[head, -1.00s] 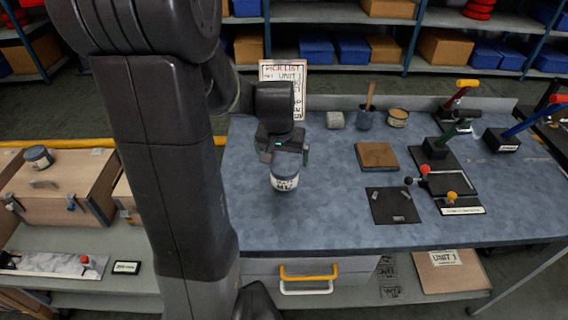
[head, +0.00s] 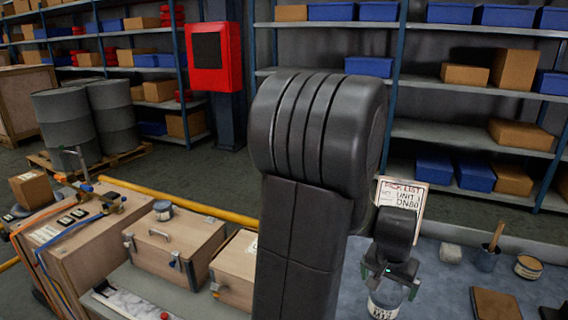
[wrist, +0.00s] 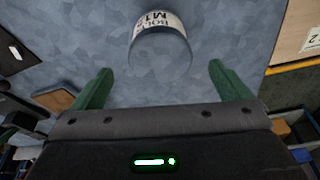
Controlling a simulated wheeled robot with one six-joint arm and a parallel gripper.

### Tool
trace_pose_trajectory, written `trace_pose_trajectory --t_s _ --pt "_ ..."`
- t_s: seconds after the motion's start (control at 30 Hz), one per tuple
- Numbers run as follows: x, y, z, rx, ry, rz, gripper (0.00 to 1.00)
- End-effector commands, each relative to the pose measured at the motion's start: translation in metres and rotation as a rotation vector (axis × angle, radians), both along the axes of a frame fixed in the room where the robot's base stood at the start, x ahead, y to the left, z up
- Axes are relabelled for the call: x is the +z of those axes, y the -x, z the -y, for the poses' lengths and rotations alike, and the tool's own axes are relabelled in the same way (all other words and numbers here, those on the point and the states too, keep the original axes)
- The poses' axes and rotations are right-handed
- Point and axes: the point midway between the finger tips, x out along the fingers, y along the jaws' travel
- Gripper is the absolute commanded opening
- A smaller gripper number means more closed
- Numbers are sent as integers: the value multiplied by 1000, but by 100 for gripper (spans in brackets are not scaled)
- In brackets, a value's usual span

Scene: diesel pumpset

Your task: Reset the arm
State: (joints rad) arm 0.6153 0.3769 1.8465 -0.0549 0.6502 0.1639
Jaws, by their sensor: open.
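My gripper (head: 390,284) is at the right of the head view, above the blue-grey bench and close to a labelled jar (head: 385,300). In the wrist view my gripper (wrist: 155,85) has its two green fingers spread wide with nothing between them. The jar (wrist: 160,50) stands on the bench just beyond the fingertips, apart from them, and its white label shows dark lettering. My arm fills the middle of the head view and hides part of the bench.
A pick list board (head: 402,194) stands behind my gripper. A grey block (head: 451,253), a cup with a brush (head: 487,258) and a round tin (head: 528,267) are along the bench's back. Wooden cases (head: 175,245) and a lidded tin (head: 163,210) are at left. Shelves line the back.

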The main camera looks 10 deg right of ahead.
Motion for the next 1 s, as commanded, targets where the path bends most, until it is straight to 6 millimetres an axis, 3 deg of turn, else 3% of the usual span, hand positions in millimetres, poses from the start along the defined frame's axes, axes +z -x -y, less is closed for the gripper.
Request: trace_pose_trajectory --t_s 0.4,0.67,0.8,1.0 --pt "-63 -12 12 0 -2 -4 97" --pt "-92 -18 16 -1 -1 -1 97" --pt "-79 -18 17 -1 2 2 97" --pt "-77 -18 16 0 0 0 97"
